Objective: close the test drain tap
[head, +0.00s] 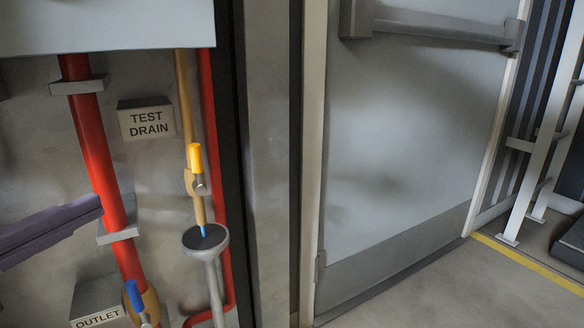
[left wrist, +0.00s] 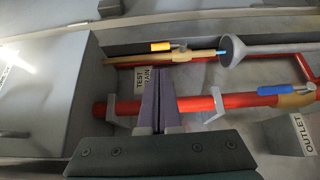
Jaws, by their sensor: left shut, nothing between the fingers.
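The test drain tap has a yellow-orange handle (head: 196,158) lying in line with its brass pipe (head: 186,95), right of the TEST DRAIN sign (head: 146,120). A short blue stream (head: 203,231) shows between the pipe's end and the grey funnel (head: 205,240). In the left wrist view the yellow handle (left wrist: 161,46) lies along the pipe, beyond the fingertips. My left gripper (head: 98,207) comes in from the left, shut and empty, in front of the red pipe and apart from the tap. It also shows in the left wrist view (left wrist: 159,75). My right gripper is not in view.
A thick red pipe (head: 95,155) with grey brackets runs between my left gripper and the tap. A blue-handled valve (head: 134,296) is below, near the OUTLET sign (head: 98,308). A thin red pipe (head: 211,120) runs just right of the tap. A grey door (head: 410,130) stands at right.

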